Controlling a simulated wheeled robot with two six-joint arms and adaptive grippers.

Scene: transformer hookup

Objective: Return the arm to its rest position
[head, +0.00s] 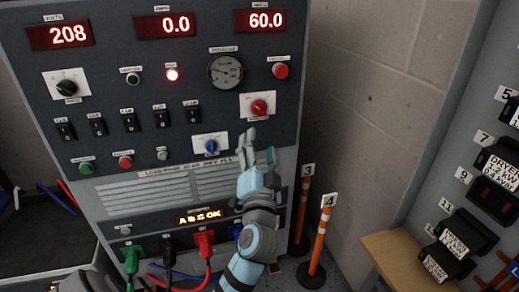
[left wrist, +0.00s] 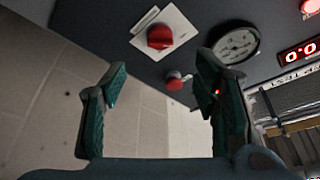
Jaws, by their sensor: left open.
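My left gripper (head: 258,146) is raised in front of the dark control cabinet (head: 215,125), just below the red rotary knob (head: 259,107) on its white plate. Its fingers are spread and nothing is between them. In the left wrist view the open left gripper (left wrist: 162,74) points up at the cabinet, with the red knob (left wrist: 160,37) and a red button (left wrist: 174,82) beyond the fingertips. No contact with the panel shows. My left arm rises from the bottom edge in the head view. My right gripper is not in view.
Green, black and red plugs (head: 205,243) with cables sit low on the cabinet, left of my arm. Orange-striped posts marked 3 (head: 303,203) and 4 (head: 321,240) stand to the right. A rack of labelled dark modules (head: 466,232) is at far right.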

